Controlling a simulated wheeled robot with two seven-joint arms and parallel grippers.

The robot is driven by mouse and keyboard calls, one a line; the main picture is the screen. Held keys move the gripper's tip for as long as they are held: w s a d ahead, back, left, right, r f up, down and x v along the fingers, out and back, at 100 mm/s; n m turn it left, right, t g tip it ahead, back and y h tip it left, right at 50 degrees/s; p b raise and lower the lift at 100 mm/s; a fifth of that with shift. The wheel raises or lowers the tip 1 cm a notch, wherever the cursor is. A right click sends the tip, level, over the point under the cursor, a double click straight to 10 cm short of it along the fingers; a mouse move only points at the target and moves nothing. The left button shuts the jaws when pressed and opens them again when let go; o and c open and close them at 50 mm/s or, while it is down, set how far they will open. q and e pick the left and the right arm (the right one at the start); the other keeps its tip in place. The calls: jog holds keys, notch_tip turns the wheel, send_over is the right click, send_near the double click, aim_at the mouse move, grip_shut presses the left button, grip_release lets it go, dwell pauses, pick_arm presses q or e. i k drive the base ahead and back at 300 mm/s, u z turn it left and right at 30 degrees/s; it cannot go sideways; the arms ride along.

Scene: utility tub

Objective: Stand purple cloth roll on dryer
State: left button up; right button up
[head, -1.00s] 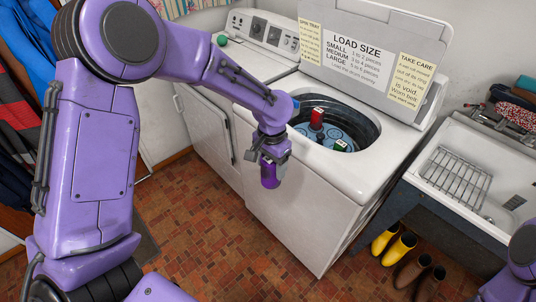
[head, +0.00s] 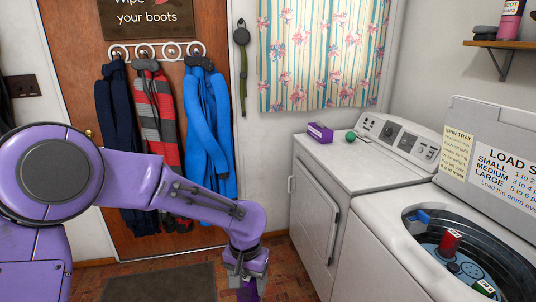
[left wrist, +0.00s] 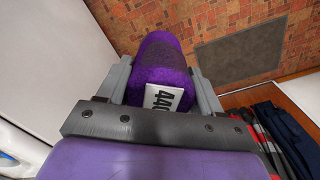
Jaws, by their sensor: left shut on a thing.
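The purple cloth roll (left wrist: 160,58) with a white label reading 440 is between the fingers of my left gripper (left wrist: 163,75) in the left wrist view. In the head view my left gripper (head: 246,272) hangs low, in front of and left of the dryer, with part of the roll (head: 247,292) showing at the bottom edge. The dryer (head: 340,165) is the white machine against the back wall, left of the open washer. My right gripper is not in view.
On the dryer top stand a purple box (head: 320,132) and a green ball (head: 350,136) near the back; the front is clear. The open washer (head: 385,225) holds a red roll (head: 449,243) and other items. Coats hang on the door (head: 85,75).

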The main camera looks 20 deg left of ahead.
aim_at(354, 165)
jog(key=u, duration=1.3)
jog(key=i, duration=2.2)
jog(key=z, duration=2.95)
